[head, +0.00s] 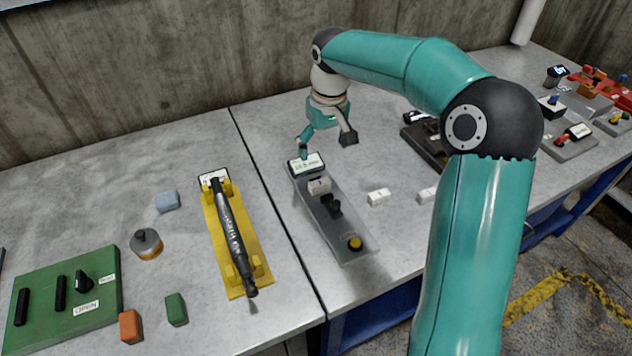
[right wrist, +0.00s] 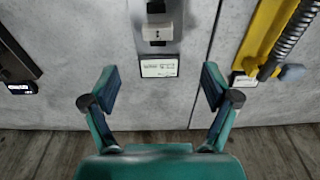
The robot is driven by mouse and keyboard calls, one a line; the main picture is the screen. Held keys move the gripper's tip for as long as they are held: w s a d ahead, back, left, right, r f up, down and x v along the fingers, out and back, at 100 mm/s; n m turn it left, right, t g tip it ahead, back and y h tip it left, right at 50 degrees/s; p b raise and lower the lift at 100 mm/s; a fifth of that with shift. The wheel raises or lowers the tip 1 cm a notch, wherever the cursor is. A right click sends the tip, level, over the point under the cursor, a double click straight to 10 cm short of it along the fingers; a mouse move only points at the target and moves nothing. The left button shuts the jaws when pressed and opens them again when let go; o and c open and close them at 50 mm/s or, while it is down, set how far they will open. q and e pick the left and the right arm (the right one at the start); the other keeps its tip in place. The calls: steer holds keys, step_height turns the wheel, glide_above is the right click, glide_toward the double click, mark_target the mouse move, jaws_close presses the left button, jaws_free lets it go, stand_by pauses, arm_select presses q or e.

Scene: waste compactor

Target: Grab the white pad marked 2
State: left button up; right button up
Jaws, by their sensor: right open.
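Two small white pads lie on the grey table in the head view, one right of the grey panel (head: 378,197) and another (head: 427,194) partly beside my right arm. A third white block (head: 319,186) sits on the grey panel (head: 355,225); it also shows in the right wrist view (right wrist: 157,33). The marks are too small to read, so I cannot tell which is 2. My right gripper (head: 326,145) is open and empty, above the panel's labelled far end. In the right wrist view its fingers (right wrist: 158,90) are spread below the label. My left gripper is not in view.
A yellow holder (head: 262,258) with a black-handled tool (head: 228,230) stands left of the panel. A green board (head: 60,290), loose coloured blocks and a round canister (head: 146,243) are farther left. A dark device (head: 425,148) lies behind the pads. A concrete wall (head: 130,80) closes the back.

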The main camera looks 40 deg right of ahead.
glide_above(320, 182)
steer(key=s, duration=0.1)
steer(key=f, duration=0.8)
steer(key=shift+s+a+f, duration=0.15)
steer(key=shift+a+f, duration=0.15)
steer(key=shift+a, duration=0.1)
steer(key=f, duration=0.1)
steer(key=f+p, duration=0.1)
steer(key=w+f+p, duration=0.1)
steer(key=f, duration=0.1)
steer(key=shift+w+d+f, duration=0.1)
steer(key=shift+d, duration=0.25)
steer(key=shift+f, duration=0.55)
steer(key=c, duration=1.4)
steer(key=shift+o, duration=0.2)
steer(key=shift+r, duration=0.15)
